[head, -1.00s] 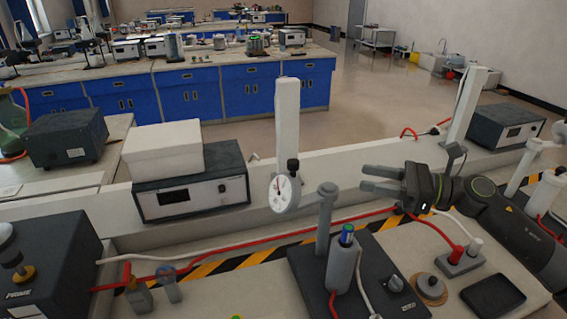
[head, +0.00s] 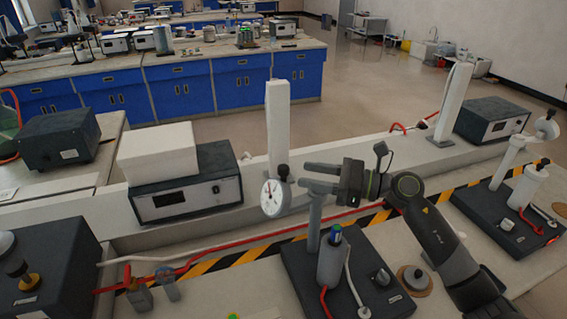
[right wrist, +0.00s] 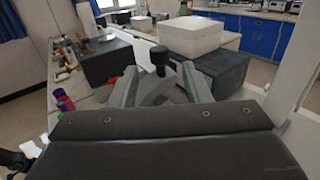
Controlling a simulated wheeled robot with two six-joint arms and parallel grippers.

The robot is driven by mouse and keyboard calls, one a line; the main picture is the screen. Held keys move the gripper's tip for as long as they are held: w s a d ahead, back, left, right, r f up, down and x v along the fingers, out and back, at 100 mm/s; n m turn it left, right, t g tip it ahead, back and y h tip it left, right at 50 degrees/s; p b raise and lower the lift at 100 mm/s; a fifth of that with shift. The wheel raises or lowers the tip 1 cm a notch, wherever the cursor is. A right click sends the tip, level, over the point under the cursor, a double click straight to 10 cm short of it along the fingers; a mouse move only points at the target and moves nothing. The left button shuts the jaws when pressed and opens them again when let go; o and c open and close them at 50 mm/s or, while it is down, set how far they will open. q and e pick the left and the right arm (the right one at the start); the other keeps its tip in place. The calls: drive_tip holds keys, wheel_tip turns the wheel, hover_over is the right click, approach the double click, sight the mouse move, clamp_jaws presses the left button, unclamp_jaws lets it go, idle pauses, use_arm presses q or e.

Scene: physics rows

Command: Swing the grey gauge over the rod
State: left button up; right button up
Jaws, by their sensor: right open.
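The grey gauge (head: 271,197) has a round white dial and a black knob on top. It hangs out to the left of its upright post (head: 314,220) on the black base. A grey upright cylinder (head: 331,264) with a blue and green top, apparently the rod, stands in front of the post; the gauge is not above it. My right gripper (head: 306,174) is open, its fingers pointing left just behind the gauge and post. In the right wrist view the gauge's grey body (right wrist: 158,92) and knob show between the fingertips (right wrist: 160,85); contact cannot be told. My left gripper is out of view.
A white box (head: 158,152) on a grey instrument (head: 187,190) stands to the left. A white upright (head: 278,130) rises behind the gauge. A black box (head: 45,265) is at front left. A second similar stand (head: 510,215) is at right.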

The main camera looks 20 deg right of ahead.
sight(288, 168)
drive_tip(key=p+x, duration=0.2)
drive_tip(key=x, duration=0.3)
drive_tip(key=shift+w+a+r, duration=0.15)
drive_tip(key=shift+w+a, duration=0.05)
drive_tip(key=shift+a, duration=0.15)
drive_tip(key=shift+w+a+p, duration=0.3)
drive_tip(key=shift+a+p, duration=0.1)
drive_tip(key=shift+a, duration=0.1)
drive_tip(key=shift+c, duration=0.2)
clamp_jaws()
